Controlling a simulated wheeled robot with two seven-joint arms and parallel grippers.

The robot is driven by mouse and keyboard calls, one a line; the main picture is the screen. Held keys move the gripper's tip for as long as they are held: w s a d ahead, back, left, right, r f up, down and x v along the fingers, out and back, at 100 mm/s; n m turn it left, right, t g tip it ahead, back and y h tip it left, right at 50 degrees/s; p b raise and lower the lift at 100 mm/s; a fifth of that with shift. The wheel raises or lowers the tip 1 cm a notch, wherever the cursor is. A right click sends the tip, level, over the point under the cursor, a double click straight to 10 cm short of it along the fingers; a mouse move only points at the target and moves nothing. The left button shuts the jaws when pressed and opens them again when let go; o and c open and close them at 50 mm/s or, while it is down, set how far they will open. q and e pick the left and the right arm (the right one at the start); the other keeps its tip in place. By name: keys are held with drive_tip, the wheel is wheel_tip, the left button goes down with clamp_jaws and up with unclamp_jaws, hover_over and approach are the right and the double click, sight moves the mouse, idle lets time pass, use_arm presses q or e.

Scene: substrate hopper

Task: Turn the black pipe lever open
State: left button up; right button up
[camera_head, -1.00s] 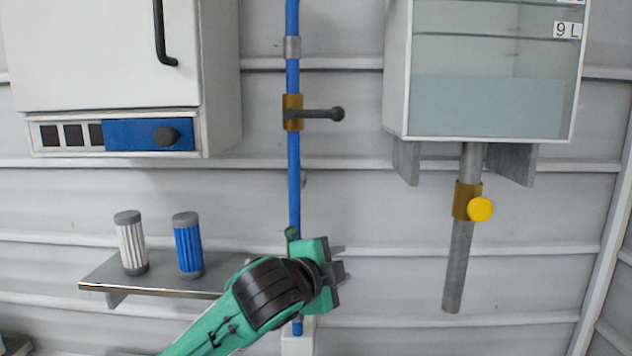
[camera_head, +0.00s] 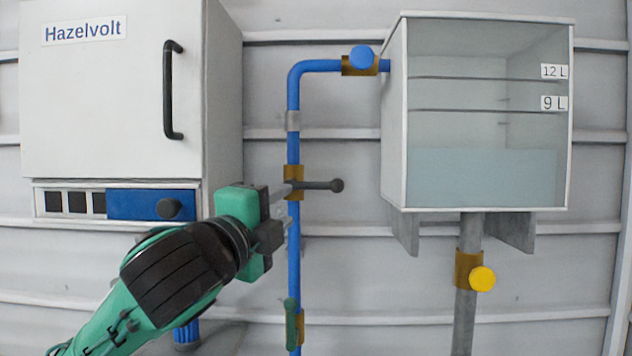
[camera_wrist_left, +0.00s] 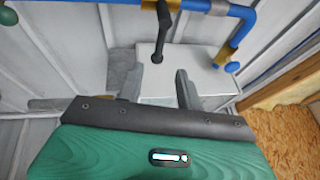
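The black pipe lever (camera_head: 318,185) sticks out to the right from a brass collar (camera_head: 293,183) on the vertical blue pipe (camera_head: 294,240). It lies level and ends in a ball. In the left wrist view the lever (camera_wrist_left: 163,32) shows ahead, with its ball end in line with the gap between the fingers. My left gripper (camera_head: 288,206) is in front of the pipe by the collar, fingers pointing right. In the left wrist view its fingers (camera_wrist_left: 158,88) are apart with nothing between them. I cannot tell whether a finger touches the lever. My right gripper is not in view.
A clear-fronted tank (camera_head: 480,110) hangs on the right, with a blue knob (camera_head: 362,57) on its inlet and a yellow knob (camera_head: 482,279) on its drain pipe. A white oven (camera_head: 110,90) is at the left. A green handle (camera_head: 291,325) sits lower on the blue pipe.

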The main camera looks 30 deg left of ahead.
sight(314, 187)
use_arm(q)
drive_tip(key=p+x, duration=0.4)
drive_tip(key=x, duration=0.7)
drive_tip(key=shift+w+p, duration=0.15)
drive_tip(key=shift+p, duration=0.2)
drive_tip(key=shift+x, duration=0.8)
clamp_jaws()
